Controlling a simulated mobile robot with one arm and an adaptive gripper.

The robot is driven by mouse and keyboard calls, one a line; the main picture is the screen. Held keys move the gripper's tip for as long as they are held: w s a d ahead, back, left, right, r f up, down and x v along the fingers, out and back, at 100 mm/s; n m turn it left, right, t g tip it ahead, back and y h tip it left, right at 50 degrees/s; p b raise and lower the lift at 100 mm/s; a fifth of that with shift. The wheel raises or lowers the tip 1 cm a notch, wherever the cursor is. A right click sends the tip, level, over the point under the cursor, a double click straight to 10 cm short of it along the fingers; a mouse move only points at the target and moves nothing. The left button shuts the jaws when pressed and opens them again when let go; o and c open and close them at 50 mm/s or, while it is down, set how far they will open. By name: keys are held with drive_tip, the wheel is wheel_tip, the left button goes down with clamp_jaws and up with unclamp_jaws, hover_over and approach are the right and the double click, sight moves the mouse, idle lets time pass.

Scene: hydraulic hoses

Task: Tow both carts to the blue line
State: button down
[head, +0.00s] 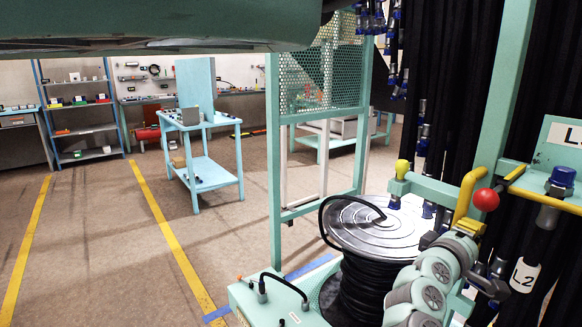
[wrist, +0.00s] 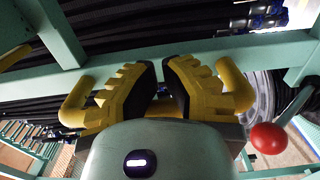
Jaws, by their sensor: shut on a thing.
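A mint-green cart frame (head: 433,190) with a yellow handle (head: 468,196) stands at the right in the head view. In the wrist view the handle (wrist: 238,84) runs behind my fingers. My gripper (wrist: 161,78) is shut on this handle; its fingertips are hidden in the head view. Black hoses with blue end fittings hang on the frame. A red ball knob (head: 485,200) is beside the handle and shows at right in the wrist view (wrist: 268,138). Parts of a blue line (head: 310,267) show on the floor behind the reel's green base. I cannot tell which is the second cart.
A hose reel (head: 375,233) on a green base (head: 250,302) stands left of my arm. A perforated panel frame (head: 320,75) rises behind it. A light-blue shelf trolley (head: 203,172) stands farther back. Open floor with yellow lines (head: 167,230) lies at the left.

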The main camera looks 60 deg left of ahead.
drive_tip(key=shift+s+a+b, duration=0.15)
drive_tip(key=shift+a+b, duration=0.55)
drive_tip(key=shift+a, duration=0.8)
drive_tip(key=a+b, duration=0.9)
drive_tip(key=a, duration=0.5)
drive_tip(key=shift+s, duration=0.3)
idle(0.8)
drive_tip(key=shift+w+d, duration=0.15)
drive_tip(key=shift+d, duration=0.2)
